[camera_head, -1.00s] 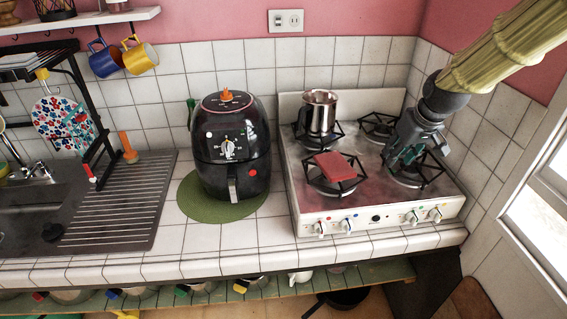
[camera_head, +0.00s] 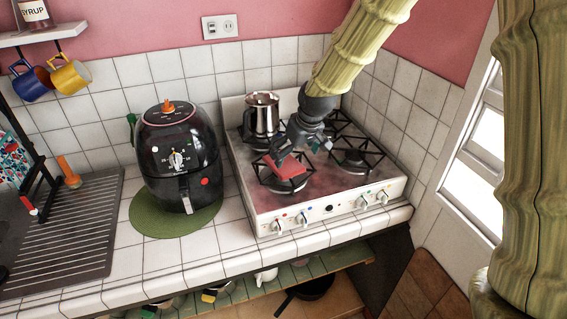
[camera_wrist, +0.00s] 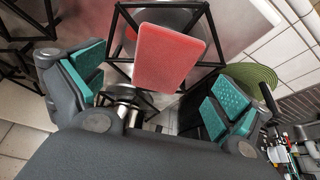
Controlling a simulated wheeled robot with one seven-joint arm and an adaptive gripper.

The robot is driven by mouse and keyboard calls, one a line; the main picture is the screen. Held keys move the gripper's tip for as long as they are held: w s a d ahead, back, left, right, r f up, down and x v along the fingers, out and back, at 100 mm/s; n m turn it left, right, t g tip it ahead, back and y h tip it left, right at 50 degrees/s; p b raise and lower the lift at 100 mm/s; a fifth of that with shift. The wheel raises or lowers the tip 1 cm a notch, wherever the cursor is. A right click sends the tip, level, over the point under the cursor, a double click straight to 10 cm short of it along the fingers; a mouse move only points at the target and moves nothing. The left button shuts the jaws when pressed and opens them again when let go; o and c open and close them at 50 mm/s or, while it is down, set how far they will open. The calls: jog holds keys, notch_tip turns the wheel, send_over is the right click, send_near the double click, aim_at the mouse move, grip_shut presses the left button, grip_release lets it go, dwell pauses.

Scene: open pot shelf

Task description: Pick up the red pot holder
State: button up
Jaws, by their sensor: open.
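The red pot holder (camera_head: 286,168) is a flat red slab lying on the front left burner grate of the white stove (camera_head: 268,199). It also shows in the wrist view (camera_wrist: 170,55), ahead of my gripper and roughly between the lines of its two fingers. My gripper (camera_head: 299,153) is over the stove, close to the pot holder and partly covering it in the head view. In the wrist view my gripper (camera_wrist: 158,85) has its teal-padded fingers spread wide, with nothing between the pads. I cannot tell whether a finger touches the pot holder.
A steel pot (camera_head: 263,115) stands on the back left burner, close to my gripper. A black air fryer (camera_head: 179,155) stands on a green round mat (camera_head: 141,218) left of the stove. The front right burner (camera_head: 353,158) is bare.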

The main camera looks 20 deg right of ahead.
aim_at(287, 166)
jog(key=shift+w+a+f+p, duration=0.15)
jog(key=shift+a+f+p, duration=0.2)
jog(key=shift+f+p, duration=0.4)
jog(key=shift+p+x, duration=0.7)
jog(key=shift+x, duration=1.1)
jog(key=shift+a, duration=0.1)
jog(key=shift+c, duration=0.4)
jog(key=c, duration=0.9)
